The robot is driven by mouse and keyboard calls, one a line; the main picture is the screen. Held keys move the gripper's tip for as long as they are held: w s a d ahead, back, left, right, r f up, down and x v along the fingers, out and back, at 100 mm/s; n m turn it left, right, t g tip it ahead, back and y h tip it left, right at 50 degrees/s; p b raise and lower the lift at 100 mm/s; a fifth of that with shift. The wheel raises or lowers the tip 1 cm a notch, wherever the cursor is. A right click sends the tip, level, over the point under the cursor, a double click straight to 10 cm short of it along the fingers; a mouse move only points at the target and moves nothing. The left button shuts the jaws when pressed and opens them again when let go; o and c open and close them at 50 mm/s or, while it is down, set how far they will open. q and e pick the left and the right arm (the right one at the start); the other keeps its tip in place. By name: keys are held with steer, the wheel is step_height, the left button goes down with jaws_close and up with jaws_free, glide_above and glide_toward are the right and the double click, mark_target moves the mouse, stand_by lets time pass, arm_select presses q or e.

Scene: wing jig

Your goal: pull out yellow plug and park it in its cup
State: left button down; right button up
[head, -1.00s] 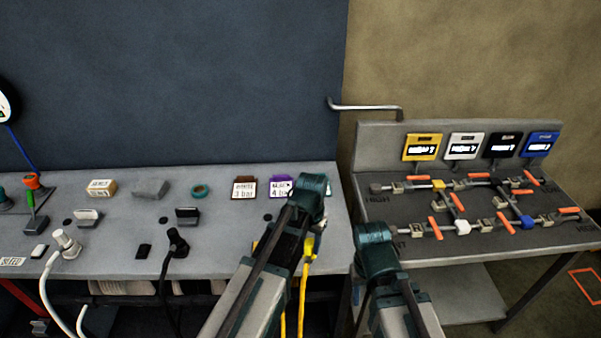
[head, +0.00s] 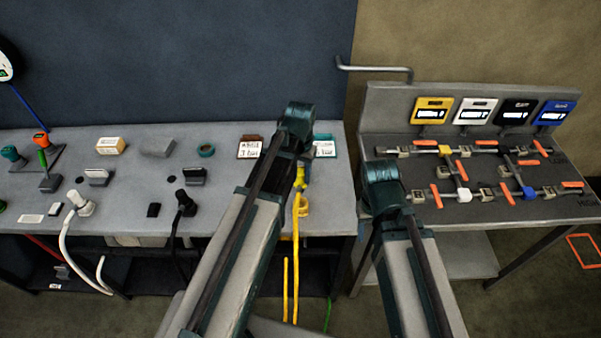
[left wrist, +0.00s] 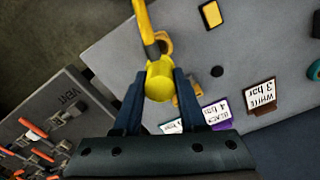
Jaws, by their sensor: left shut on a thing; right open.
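My left gripper (left wrist: 158,98) is shut on the yellow plug (left wrist: 160,82), its two dark fingers on either side. In the head view the plug (head: 300,179) shows below my left gripper (head: 299,155), its yellow cable hanging past the table's front edge. A yellow ring-shaped fitting (head: 304,208) shows near that edge, apart from the plug body. The left wrist view shows this fitting (left wrist: 165,43) partly behind the cable, and another yellow fitting (left wrist: 190,94) beside the right finger. I cannot tell which is the cup. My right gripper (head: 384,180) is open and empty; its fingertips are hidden.
The grey table (head: 225,185) carries a white plug (head: 80,203) and a black plug (head: 185,203) to the left. Label cards (head: 249,147) stand behind my left gripper. The dark valve bench (head: 500,210) stands to the right, across a narrow gap.

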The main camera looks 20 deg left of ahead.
mark_target(300, 186)
arm_select(q)
steer(key=shift+f+b, duration=2.7)
steer(key=shift+f, duration=0.25)
steer(key=shift+f+b, duration=0.45)
steer(key=shift+f+b, duration=0.3)
steer(key=shift+f+b, duration=1.2)
steer(key=shift+c, duration=1.9)
jaws_free()
steer(key=shift+r, duration=0.2)
